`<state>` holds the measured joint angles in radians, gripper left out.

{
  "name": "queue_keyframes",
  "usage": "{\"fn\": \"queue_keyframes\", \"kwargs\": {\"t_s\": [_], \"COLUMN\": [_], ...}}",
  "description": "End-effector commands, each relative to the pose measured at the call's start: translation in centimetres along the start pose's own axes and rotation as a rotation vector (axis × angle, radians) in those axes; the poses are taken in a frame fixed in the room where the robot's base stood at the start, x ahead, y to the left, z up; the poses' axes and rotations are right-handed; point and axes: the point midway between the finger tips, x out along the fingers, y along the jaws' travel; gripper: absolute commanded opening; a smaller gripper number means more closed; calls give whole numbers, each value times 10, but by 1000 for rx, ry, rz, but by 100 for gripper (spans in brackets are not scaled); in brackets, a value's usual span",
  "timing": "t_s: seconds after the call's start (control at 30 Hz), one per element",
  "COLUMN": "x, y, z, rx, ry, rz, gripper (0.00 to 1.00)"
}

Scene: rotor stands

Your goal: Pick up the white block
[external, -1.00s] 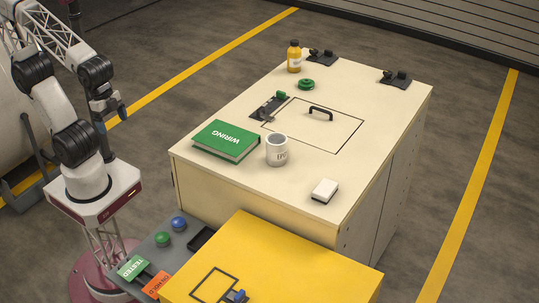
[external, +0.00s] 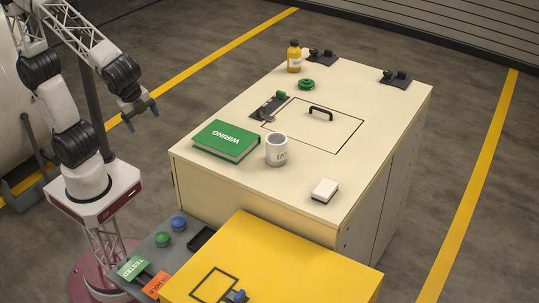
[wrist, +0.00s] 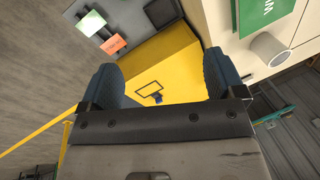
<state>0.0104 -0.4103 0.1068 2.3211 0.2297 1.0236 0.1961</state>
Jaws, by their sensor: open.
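The white block (external: 325,191) lies flat on the cream cabinet top (external: 300,177), near its front right corner. It has a dark underside edge. My gripper (external: 142,117) is in the air left of the cabinet, well away from the block and higher than the cabinet's left edge. In the wrist view my gripper (wrist: 165,85) has its two dark blue fingers spread wide with nothing between them. The block does not show in the wrist view.
A hatch handle (external: 321,110), a green ring (external: 306,84) and an amber bottle (external: 294,57) are farther back. A lower yellow box (external: 280,262) stands in front.

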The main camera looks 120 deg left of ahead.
Motion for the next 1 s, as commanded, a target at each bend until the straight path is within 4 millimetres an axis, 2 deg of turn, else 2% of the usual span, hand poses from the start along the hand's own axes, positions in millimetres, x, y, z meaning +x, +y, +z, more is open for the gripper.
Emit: {"fn": "queue_keyframes", "kwargs": {"t_s": [0.47,1.0], "x": [13,51], "y": [-63,-127], "z": [-99,-213], "rx": [265,556], "ry": [-153,-347], "rz": [-135,-268], "gripper": [88,88]}}
